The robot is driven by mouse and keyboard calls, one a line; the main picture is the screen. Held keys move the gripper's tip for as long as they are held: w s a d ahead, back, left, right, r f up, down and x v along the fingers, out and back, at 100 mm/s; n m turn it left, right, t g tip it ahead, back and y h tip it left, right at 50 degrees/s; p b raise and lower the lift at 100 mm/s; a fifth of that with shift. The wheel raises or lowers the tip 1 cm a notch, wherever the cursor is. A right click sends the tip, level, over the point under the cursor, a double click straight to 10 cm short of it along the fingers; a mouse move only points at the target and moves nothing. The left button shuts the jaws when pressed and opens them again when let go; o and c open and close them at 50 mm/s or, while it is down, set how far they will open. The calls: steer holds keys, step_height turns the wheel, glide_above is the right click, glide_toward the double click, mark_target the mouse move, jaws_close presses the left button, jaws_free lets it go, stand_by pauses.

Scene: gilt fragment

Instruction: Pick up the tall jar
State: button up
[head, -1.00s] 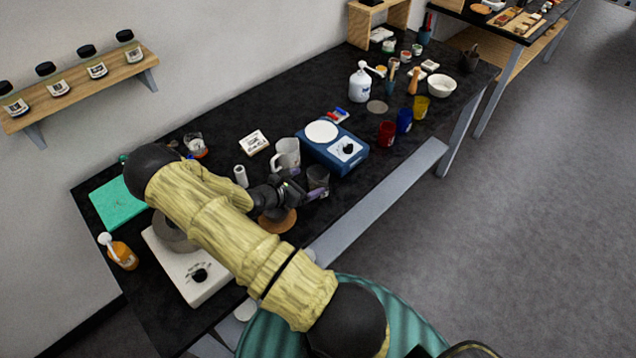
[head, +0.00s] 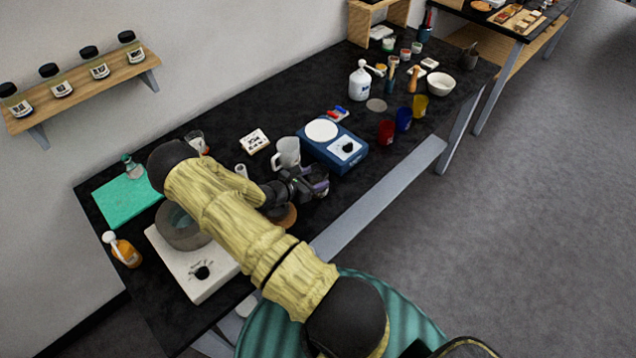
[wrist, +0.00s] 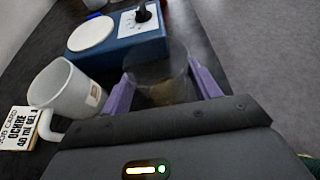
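A clear, see-through jar with something brownish low inside, apparently the tall jar (wrist: 158,72), stands upright in the wrist view, just beyond my gripper's palm. The purple fingers of my gripper (wrist: 163,92) are spread, one on each side of the jar. The gaps between fingers and glass are too small to judge for contact. In the head view my gripper (head: 318,181) is low over the front of the black bench and hides most of the jar.
A blue device with a white round plate (head: 333,146) is just beyond the jar. Red, blue and yellow cups stand farther right. The bench's front edge (head: 365,200) is near.

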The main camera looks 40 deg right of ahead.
steer(key=c, duration=0.4)
steer(key=shift+o, duration=0.2)
steer(key=shift+r, duration=0.15)
step_height(320, 180, up, 10)
steer(key=b, duration=0.3)
stand_by(0.5)
stand_by(0.6)
